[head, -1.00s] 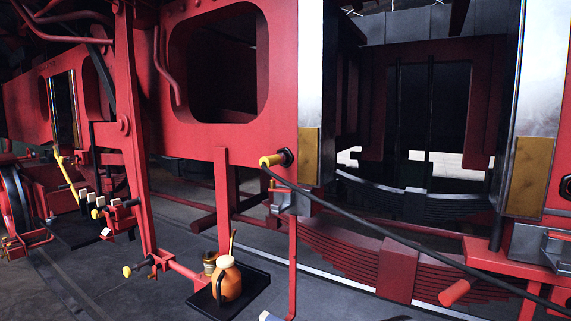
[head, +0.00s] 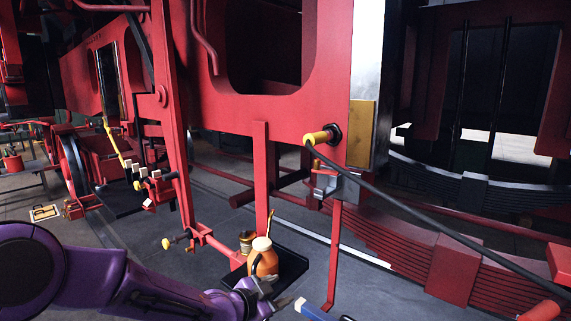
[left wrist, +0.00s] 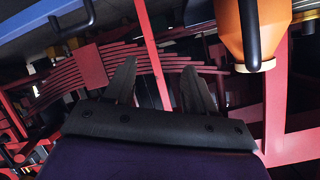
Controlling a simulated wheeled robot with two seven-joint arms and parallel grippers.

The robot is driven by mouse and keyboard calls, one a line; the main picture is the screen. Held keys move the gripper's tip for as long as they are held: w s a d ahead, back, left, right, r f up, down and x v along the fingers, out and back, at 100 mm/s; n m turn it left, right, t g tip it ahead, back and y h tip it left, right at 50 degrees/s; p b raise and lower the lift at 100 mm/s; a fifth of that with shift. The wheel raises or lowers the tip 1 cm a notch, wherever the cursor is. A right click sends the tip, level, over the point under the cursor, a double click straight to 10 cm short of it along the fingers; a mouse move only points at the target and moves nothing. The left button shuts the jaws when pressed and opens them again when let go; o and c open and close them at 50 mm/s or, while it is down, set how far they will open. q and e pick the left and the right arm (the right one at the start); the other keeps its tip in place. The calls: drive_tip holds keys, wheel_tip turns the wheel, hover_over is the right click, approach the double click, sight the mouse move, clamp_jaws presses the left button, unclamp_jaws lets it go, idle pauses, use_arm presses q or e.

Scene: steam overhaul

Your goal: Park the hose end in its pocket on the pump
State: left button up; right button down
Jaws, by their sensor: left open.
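The yellow hose end (head: 320,137) sits against a dark round fitting on the red frame. Its black hose (head: 420,211) runs from it down to the right. My left gripper (head: 279,291) is low in the head view, below and left of the hose end and clear of it. In the left wrist view its two dark fingers (left wrist: 159,88) stand apart with nothing between them. I cannot make out the pump or its pocket for certain. A blue bar (head: 316,309) shows at the bottom edge. My right gripper is not in view.
An orange jug (head: 263,259) and a small brown can (head: 246,241) stand on a black tray (head: 290,266) close to my left gripper. A red post (head: 336,250) rises to the right. A grey bracket (head: 335,184) hangs below the hose end. Leaf springs (head: 400,242) lie behind.

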use_arm(q)
drive_tip(key=w+d+r+m+t+h, duration=0.1)
drive_tip(key=w+r+m, duration=0.15)
drive_tip(key=r, duration=0.65)
drive_tip(key=w+d+r+m+t+h, duration=0.1)
drive_tip(key=r+m, duration=0.3)
drive_tip(key=r, duration=0.5)
drive_tip(key=m+t, duration=0.1)
drive_tip(key=m, duration=0.5)
approach(308, 141)
drive_tip(key=w, duration=0.1)
drive_tip(key=shift+h, duration=0.4)
drive_tip(key=p+x, duration=0.5)
drive_tip(key=x, duration=0.3)
drive_tip(key=shift+w+d, duration=0.15)
drive_tip(key=shift+d, duration=0.2)
drive_tip(key=shift+w+d+f+p, duration=0.2)
drive_tip(key=shift+w+d+p, duration=0.05)
drive_tip(key=shift+w+p, duration=0.15)
clamp_jaws()
